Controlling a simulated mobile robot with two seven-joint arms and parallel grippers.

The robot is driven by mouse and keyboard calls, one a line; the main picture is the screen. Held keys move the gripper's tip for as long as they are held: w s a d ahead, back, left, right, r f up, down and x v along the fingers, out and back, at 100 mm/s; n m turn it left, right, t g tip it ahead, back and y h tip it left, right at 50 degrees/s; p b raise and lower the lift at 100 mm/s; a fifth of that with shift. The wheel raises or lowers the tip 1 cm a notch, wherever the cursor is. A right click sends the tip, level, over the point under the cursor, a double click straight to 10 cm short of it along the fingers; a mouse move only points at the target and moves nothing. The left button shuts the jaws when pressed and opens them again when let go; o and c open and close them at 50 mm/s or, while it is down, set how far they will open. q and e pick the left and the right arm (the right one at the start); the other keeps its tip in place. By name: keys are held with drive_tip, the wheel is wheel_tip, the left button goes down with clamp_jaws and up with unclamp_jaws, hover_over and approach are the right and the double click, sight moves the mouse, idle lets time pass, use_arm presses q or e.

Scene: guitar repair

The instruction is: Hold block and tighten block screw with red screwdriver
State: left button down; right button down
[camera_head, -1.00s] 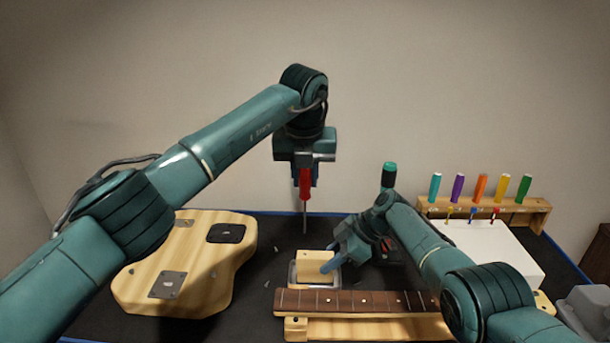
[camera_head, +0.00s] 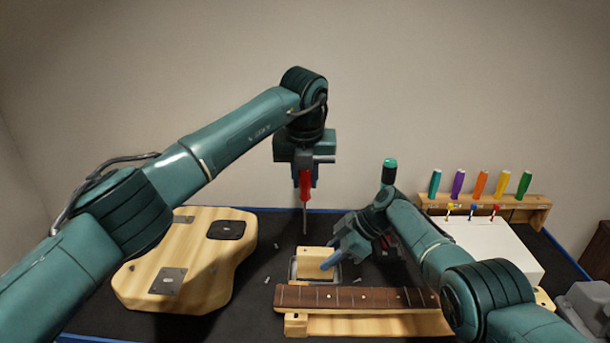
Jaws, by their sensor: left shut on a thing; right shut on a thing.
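My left gripper (camera_head: 305,178) is shut on the red screwdriver (camera_head: 305,187), which hangs upright with its shaft pointing down. The tip is above and slightly left of the wooden block (camera_head: 312,262). The block sits in a grey metal tray (camera_head: 293,272) on the dark bench. The far finger is partly hidden, and I cannot make out the block screw.
A wooden guitar body (camera_head: 215,275) lies at the left. A guitar neck (camera_head: 350,298) lies in front of the block. A wooden rack (camera_head: 530,212) with several coloured screwdrivers stands behind a white box (camera_head: 485,250) at right. Small screws (camera_head: 277,246) lie loose on the mat.

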sight(303, 196)
use_arm(q)
drive_tip(key=shift+f, duration=0.15)
idle(0.5)
drive_tip(key=shift+f, duration=1.05)
drive_tip(key=shift+f, duration=0.1)
idle(0.4)
drive_tip(key=shift+f, duration=0.85)
drive_tip(key=n, duration=0.2)
drive_tip(key=n+y, duration=0.1)
drive_tip(key=n, duration=0.2)
drive_tip(key=shift+a+r+n+y, duration=0.1)
drive_tip(key=shift+n+y, duration=0.2)
drive_tip(key=n, duration=0.3)
drive_tip(key=n+g+y, duration=0.1)
drive_tip(key=n, duration=0.2)
drive_tip(key=shift+s+a+n+g, duration=0.15)
drive_tip(key=shift+s+n+g, duration=0.05)
drive_tip(key=shift+n+g, duration=0.1)
drive_tip(key=shift+f, duration=0.6)
idle(0.6)
